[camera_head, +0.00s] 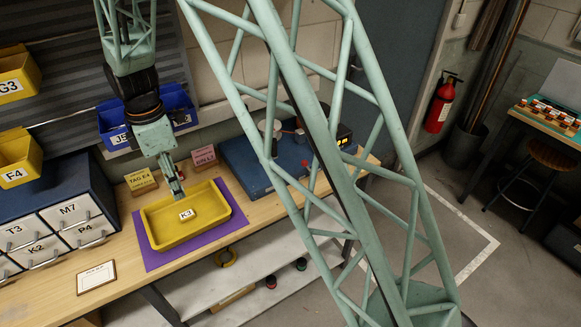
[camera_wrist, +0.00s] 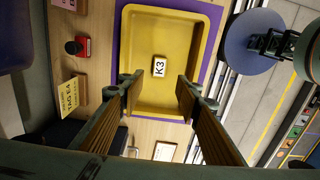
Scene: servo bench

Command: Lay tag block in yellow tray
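A small pale tag block marked K3 (camera_head: 187,214) lies label up on the floor of the yellow tray (camera_head: 160,243). The block also shows in the wrist view (camera_wrist: 159,68), near the tray's middle and clear of its walls. The tray rests on a purple mat (camera_head: 150,265) on the wooden bench. My gripper (camera_head: 178,198) is above the tray, just up and left of the block in the head view. In the wrist view my gripper (camera_wrist: 158,92) has its two fingers spread wide, with nothing held between them. The block appears beyond the fingertips, not touching them.
A yellow card (camera_head: 140,181) and a pink card (camera_head: 204,156) stand behind the tray. A blue flat case (camera_head: 240,165) is to the right. Labelled drawers (camera_head: 40,235) and a blue bin (camera_head: 115,125) are left and behind. A framed card (camera_head: 96,277) lies front left.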

